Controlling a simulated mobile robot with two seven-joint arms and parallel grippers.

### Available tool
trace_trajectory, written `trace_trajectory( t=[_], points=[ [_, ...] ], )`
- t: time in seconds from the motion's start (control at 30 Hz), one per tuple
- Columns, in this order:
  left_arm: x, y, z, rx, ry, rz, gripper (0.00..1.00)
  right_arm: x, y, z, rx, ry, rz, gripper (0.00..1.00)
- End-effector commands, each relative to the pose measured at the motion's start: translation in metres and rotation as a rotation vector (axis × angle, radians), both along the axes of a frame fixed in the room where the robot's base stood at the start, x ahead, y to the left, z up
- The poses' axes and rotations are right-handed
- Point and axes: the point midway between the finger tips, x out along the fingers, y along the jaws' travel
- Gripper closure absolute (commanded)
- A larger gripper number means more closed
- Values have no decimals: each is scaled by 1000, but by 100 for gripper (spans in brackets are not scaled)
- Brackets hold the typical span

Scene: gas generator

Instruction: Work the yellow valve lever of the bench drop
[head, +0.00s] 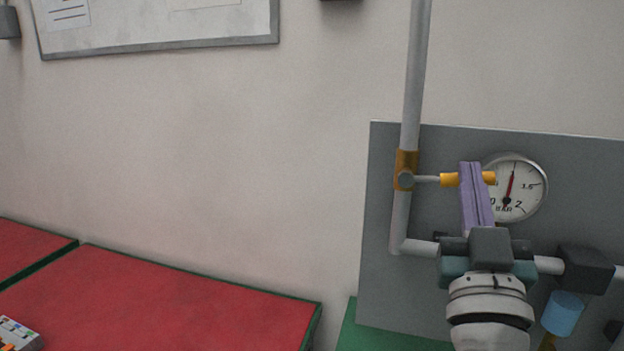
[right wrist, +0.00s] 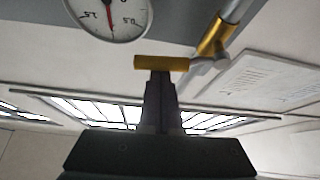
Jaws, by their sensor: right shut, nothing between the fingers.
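The yellow valve lever (head: 449,180) sticks out level to the right from the brass valve body (head: 406,170) on the vertical grey pipe. My right gripper (head: 470,166) has its purple fingers closed together, and they cross in front of the lever, hiding the middle of its yellow grip. In the right wrist view the yellow grip (right wrist: 160,62) lies across the tips of the closed fingers (right wrist: 160,76). Nothing is between the fingers. I cannot tell whether the tips touch the lever. My left gripper is not in view.
A round pressure gauge (head: 519,188) sits just right of the fingers on a grey backboard (head: 385,290). A dark block (head: 585,270) and a blue cylinder (head: 563,313) are to the right of the wrist. Red-topped benches (head: 180,300) stand at left.

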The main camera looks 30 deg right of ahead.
Motion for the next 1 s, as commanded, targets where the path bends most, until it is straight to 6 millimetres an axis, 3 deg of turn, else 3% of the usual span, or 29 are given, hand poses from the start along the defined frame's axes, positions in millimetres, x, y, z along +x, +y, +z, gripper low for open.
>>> trace_trajectory(
  t=[0.33, 1.0],
  points=[
    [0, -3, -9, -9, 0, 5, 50, -1, -1, -8, -2, 4, 0, 100],
    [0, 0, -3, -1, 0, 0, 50, 0, -1, -1, -4, 5, 1, 100]
  ],
)
